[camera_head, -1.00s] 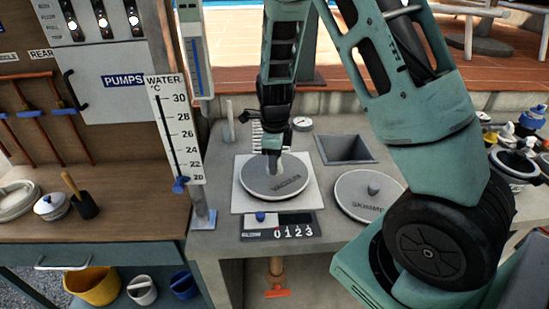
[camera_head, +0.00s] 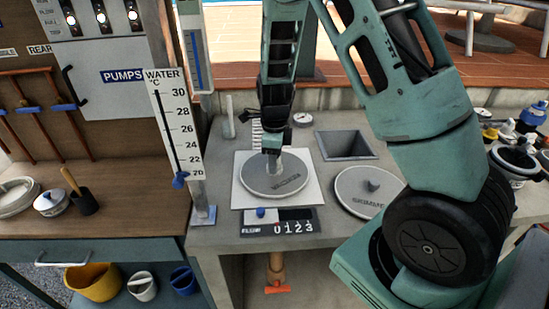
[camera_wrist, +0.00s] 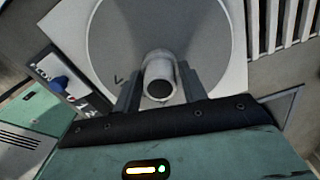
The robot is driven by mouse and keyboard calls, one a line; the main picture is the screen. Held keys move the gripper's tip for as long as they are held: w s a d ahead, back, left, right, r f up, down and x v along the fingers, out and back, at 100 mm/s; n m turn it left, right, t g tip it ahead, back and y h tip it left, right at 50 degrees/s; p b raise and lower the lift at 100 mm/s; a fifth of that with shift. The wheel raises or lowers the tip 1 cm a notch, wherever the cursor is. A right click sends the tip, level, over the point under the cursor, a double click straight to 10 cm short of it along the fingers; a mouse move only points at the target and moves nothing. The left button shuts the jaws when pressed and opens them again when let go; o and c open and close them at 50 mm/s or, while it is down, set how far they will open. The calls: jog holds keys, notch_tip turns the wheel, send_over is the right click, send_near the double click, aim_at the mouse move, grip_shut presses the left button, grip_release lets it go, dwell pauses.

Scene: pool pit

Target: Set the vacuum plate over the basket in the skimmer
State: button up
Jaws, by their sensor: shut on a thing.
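The vacuum plate (camera_head: 262,184) is a round grey disc with worn lettering and a pale pipe stub in its middle. It lies flat over a white square (camera_head: 243,203) on the grey counter. My gripper (camera_head: 272,153) comes down from above and is shut on the stub. In the wrist view my gripper (camera_wrist: 160,88) has a dark finger on each side of the stub, with the disc (camera_wrist: 115,40) beyond. A round grey lid (camera_head: 352,190) with a knob and skimmer lettering lies to the right. I see no basket.
A square dark opening (camera_head: 346,146) is in the counter behind the lid. A number panel (camera_head: 280,224) lies in front of the plate. A thermometer board (camera_head: 178,125) stands close on the left. Bottles and pots (camera_head: 520,140) crowd the far right.

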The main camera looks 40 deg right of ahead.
jog(key=shift+f, duration=0.3)
dwell(0.6)
jog(key=o, duration=1.3)
jog(key=shift+o, duration=0.2)
jog(key=shift+r, duration=0.15)
jog(key=shift+r+p, duration=2.4)
jog(key=shift+p, duration=0.15)
jog(key=shift+r, duration=0.1)
notch_tip(320, 180, up, 4)
jog(key=p, duration=0.4)
